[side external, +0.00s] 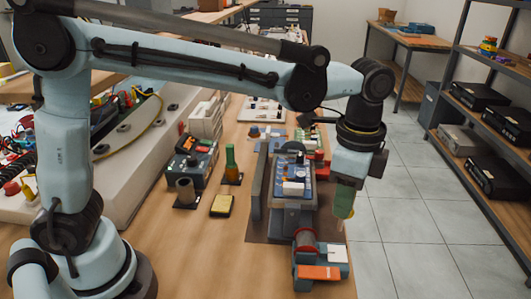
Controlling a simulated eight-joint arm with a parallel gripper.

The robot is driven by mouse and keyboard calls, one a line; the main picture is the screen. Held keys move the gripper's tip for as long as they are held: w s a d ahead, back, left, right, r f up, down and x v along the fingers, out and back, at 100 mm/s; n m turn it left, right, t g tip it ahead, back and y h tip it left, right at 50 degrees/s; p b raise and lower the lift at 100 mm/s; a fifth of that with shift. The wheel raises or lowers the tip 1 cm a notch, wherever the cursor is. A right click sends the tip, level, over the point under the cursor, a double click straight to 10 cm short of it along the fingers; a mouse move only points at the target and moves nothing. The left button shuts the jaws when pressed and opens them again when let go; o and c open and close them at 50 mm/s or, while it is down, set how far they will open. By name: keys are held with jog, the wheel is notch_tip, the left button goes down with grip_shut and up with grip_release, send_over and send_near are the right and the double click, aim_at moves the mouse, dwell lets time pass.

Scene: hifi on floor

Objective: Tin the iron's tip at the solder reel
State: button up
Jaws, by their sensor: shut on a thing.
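My gripper (347,184) hangs at the right of the work area, pointing down, shut on the green handle of the iron (344,203). The iron's lower end points down; its tip is too small to make out clearly. The solder reel (304,241), a reddish spool on a grey holder with an orange front and a white block, stands at the bench's front right. The iron is above and to the right of the reel and looks apart from it, though depth is hard to judge.
A grey fixture with a blue panel (297,172) stands just behind the reel. To its left are a yellow sponge (222,205), a dark holder with a tube (185,190) and a green-and-orange upright tool (230,160). The front bench (225,260) is clear. Shelves (490,90) stand at right.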

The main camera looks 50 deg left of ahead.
aim_at(338, 229)
jog(key=shift+f, duration=3.1)
jog(key=shift+f, duration=0.45)
dwell(0.4)
jog(key=shift+r, duration=2.35)
